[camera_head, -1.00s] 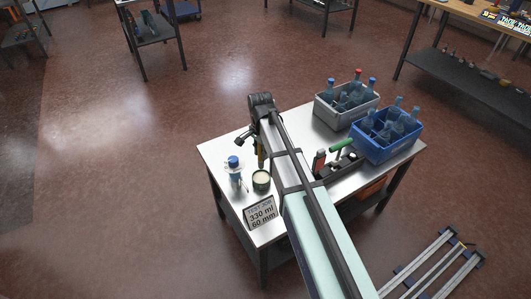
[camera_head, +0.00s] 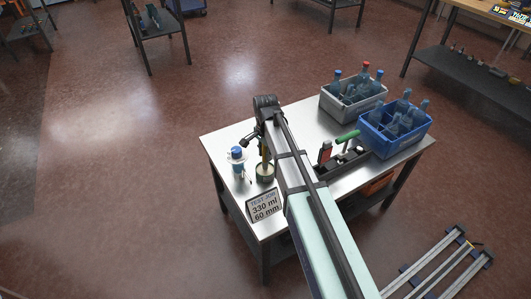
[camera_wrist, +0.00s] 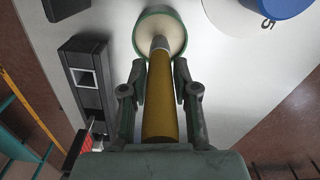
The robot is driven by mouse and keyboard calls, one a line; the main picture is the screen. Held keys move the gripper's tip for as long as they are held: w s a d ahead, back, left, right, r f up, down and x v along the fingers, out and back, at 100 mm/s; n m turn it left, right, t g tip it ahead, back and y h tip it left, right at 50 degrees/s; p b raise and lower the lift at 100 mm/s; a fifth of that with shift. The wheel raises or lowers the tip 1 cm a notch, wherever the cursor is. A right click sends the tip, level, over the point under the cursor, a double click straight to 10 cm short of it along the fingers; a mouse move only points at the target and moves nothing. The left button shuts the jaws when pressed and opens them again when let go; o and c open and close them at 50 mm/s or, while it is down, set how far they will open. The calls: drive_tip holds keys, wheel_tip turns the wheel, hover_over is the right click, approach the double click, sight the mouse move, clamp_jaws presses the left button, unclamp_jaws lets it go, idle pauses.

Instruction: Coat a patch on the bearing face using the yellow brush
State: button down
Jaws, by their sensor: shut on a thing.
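My gripper (camera_wrist: 160,70) is shut on the yellow brush (camera_wrist: 160,105), which also shows in the head view (camera_head: 264,150). The brush points away from the wrist, and its tip end is at the mouth of a green-rimmed pot (camera_wrist: 140,28) with pale cream contents. The bristles are hidden inside or against the contents. The pot also shows in the head view (camera_head: 265,174), standing on the metal table (camera_head: 222,150). I cannot pick out the bearing face for certain.
A sign (camera_head: 264,205) stands in front. A black fixture (camera_head: 342,163) with a green handle is at right. A grey crate (camera_head: 350,105) and a blue crate (camera_head: 390,140) hold bottles behind it.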

drive_tip(key=shift+f, duration=0.6)
idle(2.4)
drive_tip(key=shift+r, duration=0.1)
drive_tip(key=shift+r+p, duration=2.6)
drive_tip(key=shift+r, duration=0.85)
